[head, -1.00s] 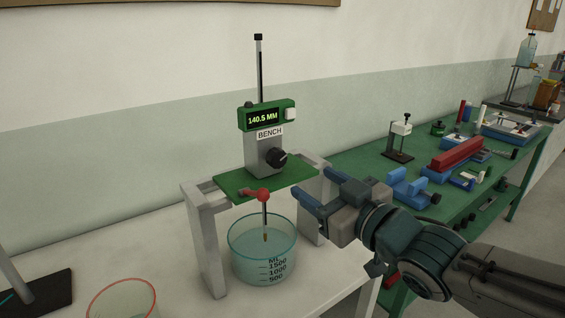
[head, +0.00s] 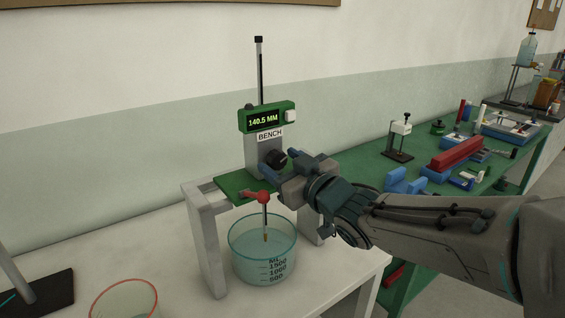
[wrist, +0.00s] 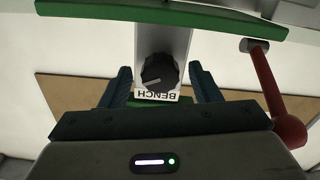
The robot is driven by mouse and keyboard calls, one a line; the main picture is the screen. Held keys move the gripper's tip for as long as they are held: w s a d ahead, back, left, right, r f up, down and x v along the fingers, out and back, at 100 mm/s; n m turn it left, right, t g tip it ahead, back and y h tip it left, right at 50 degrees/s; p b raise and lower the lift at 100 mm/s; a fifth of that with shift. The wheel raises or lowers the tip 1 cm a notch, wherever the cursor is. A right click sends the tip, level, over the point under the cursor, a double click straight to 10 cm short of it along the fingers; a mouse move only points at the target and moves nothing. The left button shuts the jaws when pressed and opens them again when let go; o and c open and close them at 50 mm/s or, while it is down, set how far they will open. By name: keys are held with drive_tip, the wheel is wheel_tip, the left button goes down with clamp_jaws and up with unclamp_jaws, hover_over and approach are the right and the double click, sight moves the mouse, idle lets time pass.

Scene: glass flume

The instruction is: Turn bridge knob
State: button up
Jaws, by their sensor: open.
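The black bridge knob (head: 276,160) sits on the front of the grey post, below the BENCH label (head: 270,134) and the green display reading 140.5 MM (head: 264,119). In the wrist view the knob (wrist: 158,72) shows upside down with its pointer line, between my two fingers and beyond their tips. My gripper (head: 282,160) is open, close in front of the knob, one finger on each side. I cannot tell whether either finger touches it. In the wrist view my gripper (wrist: 165,88) holds nothing.
A red-ended lever (head: 263,196) sticks out at the green bridge plate's (head: 232,184) front edge, near my gripper. A glass beaker of liquid (head: 262,250) stands beneath the bridge on the white bench. A green table (head: 365,163) with equipment stands to the right.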

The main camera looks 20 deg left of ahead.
drive_tip(key=c, duration=1)
drive_tip(key=shift+m+b, duration=0.3)
drive_tip(key=shift+m, duration=2.1)
drive_tip(key=o, duration=1)
